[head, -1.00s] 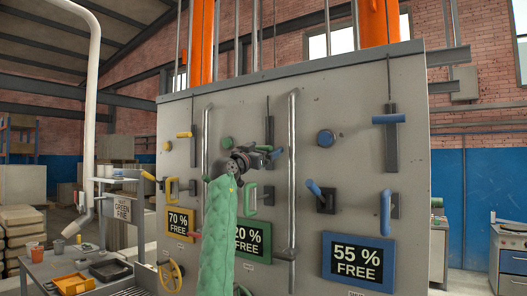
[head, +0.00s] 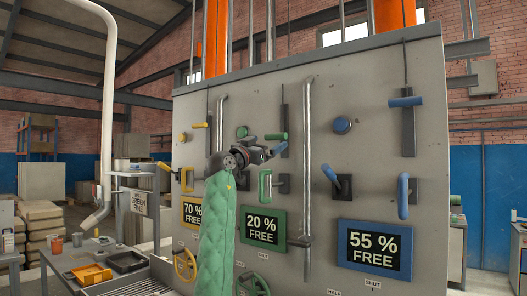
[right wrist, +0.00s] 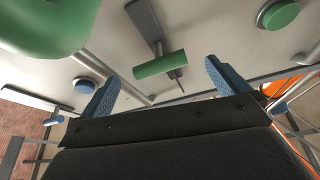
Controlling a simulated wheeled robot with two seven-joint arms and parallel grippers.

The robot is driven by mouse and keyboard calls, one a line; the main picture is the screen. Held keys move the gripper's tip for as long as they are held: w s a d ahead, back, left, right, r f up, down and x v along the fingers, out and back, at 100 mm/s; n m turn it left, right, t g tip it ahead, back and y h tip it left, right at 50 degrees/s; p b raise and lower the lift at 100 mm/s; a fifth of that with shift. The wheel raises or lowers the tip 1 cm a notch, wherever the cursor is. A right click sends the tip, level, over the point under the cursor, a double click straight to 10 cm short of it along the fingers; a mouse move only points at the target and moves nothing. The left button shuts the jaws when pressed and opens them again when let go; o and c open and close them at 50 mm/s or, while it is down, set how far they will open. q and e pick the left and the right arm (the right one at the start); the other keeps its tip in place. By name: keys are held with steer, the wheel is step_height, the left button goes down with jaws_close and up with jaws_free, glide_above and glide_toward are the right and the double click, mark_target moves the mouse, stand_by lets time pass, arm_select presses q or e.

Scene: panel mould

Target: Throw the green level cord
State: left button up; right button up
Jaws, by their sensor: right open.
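The green level cord's handle (head: 276,136) is a short green bar hanging at a dark slotted plate on the grey panel. It also shows in the right wrist view (right wrist: 160,64), ahead of and between my fingertips. My right gripper (head: 272,152), on a green quilted sleeve, is just below the handle in the head view. In the right wrist view its two blue fingers (right wrist: 163,88) stand wide apart with nothing between them. I cannot tell the exact gap to the bar. My left gripper is not in view.
A vertical pipe (head: 306,160) stands to the right. Blue handles (head: 405,101) and yellow ones are on either side. A large green rounded thing (right wrist: 40,25) is close to the wrist camera.

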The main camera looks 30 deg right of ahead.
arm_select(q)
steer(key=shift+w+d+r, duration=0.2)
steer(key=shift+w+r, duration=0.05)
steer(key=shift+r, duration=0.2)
arm_select(e)
steer(key=shift+a+f, duration=0.15)
steer(key=shift+a, duration=0.3)
steer(key=shift+c, duration=0.4)
